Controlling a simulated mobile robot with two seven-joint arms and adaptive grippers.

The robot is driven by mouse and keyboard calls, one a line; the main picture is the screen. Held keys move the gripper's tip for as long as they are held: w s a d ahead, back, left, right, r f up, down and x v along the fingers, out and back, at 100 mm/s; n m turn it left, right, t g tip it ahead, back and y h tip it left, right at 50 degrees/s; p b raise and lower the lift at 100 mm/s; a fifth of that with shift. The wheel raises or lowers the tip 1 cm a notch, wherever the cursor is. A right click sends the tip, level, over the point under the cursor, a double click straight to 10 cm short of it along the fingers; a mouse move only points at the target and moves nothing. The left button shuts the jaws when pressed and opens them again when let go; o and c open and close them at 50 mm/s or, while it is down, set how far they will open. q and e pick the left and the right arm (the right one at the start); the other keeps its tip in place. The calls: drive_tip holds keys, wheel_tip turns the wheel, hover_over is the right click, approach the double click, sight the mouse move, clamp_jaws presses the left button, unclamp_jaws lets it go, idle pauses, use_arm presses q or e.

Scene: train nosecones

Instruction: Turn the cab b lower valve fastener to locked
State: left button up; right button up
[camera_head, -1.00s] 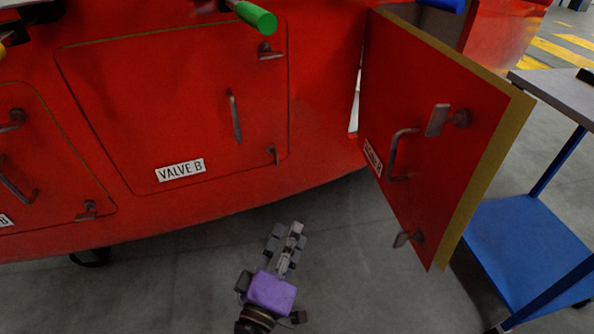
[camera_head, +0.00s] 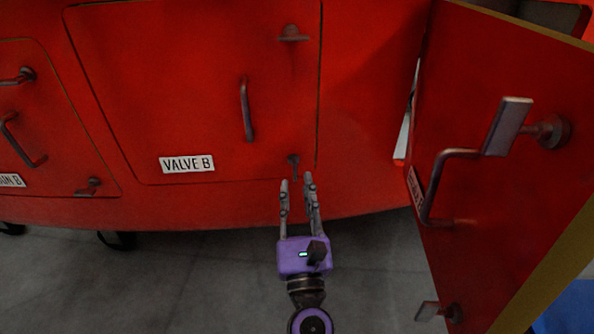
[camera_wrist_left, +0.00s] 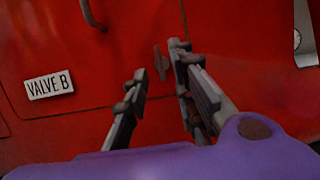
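The red VALVE B door (camera_head: 195,110) is shut, flush in the red body. Its lower fastener (camera_head: 293,165) is a small dark catch at the door's lower right corner, its handle pointing roughly down. In the left wrist view the fastener (camera_wrist_left: 157,61) shows just beyond and between the fingertips. My left gripper (camera_head: 297,181), with a purple body, points up at the fastener from just below. Its fingers are open and empty; I cannot tell whether they touch it. The upper fastener (camera_head: 293,34) has its bar lying level. My right gripper is not in view.
A hinged door (camera_head: 500,180) stands open on the right, jutting toward me with its own handle and fasteners. The VALVE B door's pull handle (camera_head: 246,110) is left of the fastener. Another shut door (camera_head: 50,130) is at far left. The floor below is clear.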

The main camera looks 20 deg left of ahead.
sight(295, 176)
use_arm(q)
drive_tip(key=x, duration=0.5)
drive_tip(key=shift+w, duration=0.15)
clamp_jaws()
